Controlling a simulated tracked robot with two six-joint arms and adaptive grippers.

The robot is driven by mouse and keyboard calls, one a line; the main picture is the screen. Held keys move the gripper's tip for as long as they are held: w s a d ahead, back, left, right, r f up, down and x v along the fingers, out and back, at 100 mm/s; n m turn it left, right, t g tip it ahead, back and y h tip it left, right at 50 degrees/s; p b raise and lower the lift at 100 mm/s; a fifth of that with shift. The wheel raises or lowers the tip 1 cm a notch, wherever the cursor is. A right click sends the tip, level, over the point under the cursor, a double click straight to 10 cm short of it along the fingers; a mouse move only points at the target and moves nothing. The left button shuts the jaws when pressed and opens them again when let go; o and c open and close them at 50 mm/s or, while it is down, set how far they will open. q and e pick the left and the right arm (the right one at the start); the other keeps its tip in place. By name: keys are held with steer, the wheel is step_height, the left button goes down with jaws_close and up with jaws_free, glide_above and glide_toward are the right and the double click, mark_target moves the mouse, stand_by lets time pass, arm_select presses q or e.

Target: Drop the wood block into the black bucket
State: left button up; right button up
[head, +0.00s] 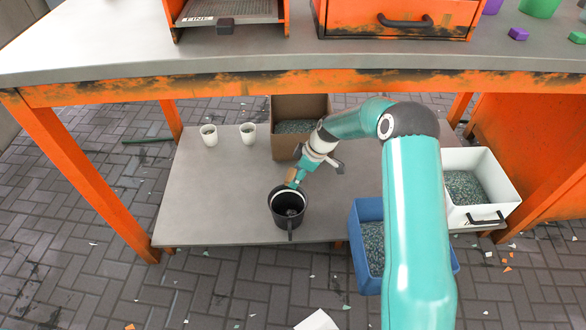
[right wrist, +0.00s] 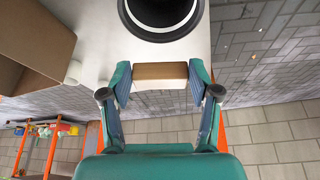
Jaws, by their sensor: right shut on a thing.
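The black bucket (head: 287,212) stands upright on the grey lower shelf, with a white band inside its rim and something dark inside it. Its dark round rim also shows at the top of the right wrist view (right wrist: 162,30). My right gripper (head: 294,180) is shut on the wood block (right wrist: 160,71), a small tan piece held across both fingertips. In the head view the wood block (head: 291,175) is just above the far rim of the bucket. In the right wrist view the block appears apart from the bucket. My left gripper is not in view.
Two white cups (head: 209,135) stand at the back left of the lower shelf (head: 215,200). A cardboard box (head: 285,147) is behind the bucket. A blue bin (head: 367,218) and a white bin (head: 490,175) with granules are to the right. The orange-edged table top (head: 130,50) overhangs the shelf.

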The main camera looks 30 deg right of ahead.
step_height(320, 180, down, 7)
steer(key=b, duration=0.2)
steer(key=shift+w+d, duration=0.4)
steer(key=shift+w, duration=0.05)
steer(key=shift+r, duration=0.1)
steer(key=o, duration=0.9)
steer(key=v, duration=0.7)
steer(key=shift+s+d+r, duration=0.1)
steer(key=shift+r, duration=0.05)
